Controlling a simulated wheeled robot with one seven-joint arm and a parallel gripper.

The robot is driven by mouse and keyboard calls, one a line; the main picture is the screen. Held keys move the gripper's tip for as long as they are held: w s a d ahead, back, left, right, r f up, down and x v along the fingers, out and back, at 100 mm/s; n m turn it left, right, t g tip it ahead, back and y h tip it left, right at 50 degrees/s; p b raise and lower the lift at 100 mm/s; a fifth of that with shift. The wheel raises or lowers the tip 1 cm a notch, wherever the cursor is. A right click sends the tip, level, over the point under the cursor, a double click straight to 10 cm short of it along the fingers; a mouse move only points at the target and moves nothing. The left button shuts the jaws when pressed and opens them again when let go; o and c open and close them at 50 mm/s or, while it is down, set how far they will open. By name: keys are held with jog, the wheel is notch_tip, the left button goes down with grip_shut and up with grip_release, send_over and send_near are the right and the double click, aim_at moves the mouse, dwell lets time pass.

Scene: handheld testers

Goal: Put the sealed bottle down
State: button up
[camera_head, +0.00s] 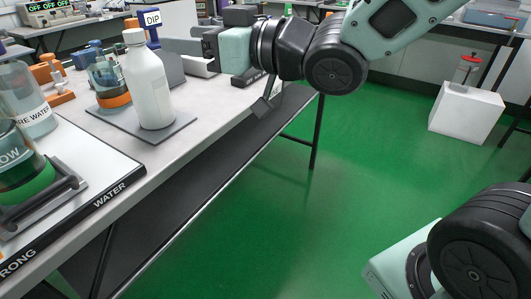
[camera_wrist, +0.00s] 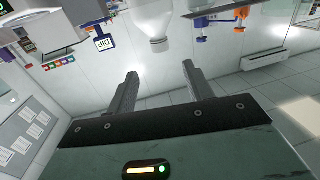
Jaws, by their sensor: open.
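The sealed bottle (camera_head: 150,90) is white with a white cap. It stands upright on a thin dark mat (camera_head: 181,127) on the bench in the head view. In the wrist view, which is turned upside down, the bottle (camera_wrist: 153,15) shows at the top with its cap (camera_wrist: 160,45) pointing down the picture. My gripper (camera_head: 205,58) is to the right of the bottle in the head view, apart from it. In the wrist view the two fingers of my gripper (camera_wrist: 160,72) are spread with nothing between them.
A WATER tray (camera_head: 120,171) with large vessels is at the front left. The bench's right edge drops to open green floor (camera_head: 270,220).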

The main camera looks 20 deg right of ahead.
jog(key=s+f+m+g+h, duration=0.1)
jog(key=s+f+g+h, duration=0.15)
jog(key=f, duration=0.35)
jog(key=s+f+m+g+h, duration=0.1)
jog(key=f+g+h, duration=0.1)
jog(key=f+h, duration=0.35)
jog(key=s+d+f+g+h, duration=0.1)
jog(key=s+f+g, duration=0.3)
jog(key=s, duration=0.4)
jog(key=s+d+f+n+g+h, duration=0.1)
jog(key=s+d+f+g+h, duration=0.1)
jog(key=s, duration=0.7)
notch_tip(320, 180, down, 3)
jog(key=d+g, duration=0.1)
jog(key=g, duration=0.1)
jog(key=shift+d+g+h, duration=0.3)
jog(key=shift+g, duration=0.05)
notch_tip(320, 180, up, 30)
jog(key=p, duration=3)
jog(key=shift+r+p, duration=0.25)
jog(key=shift+p, duration=0.05)
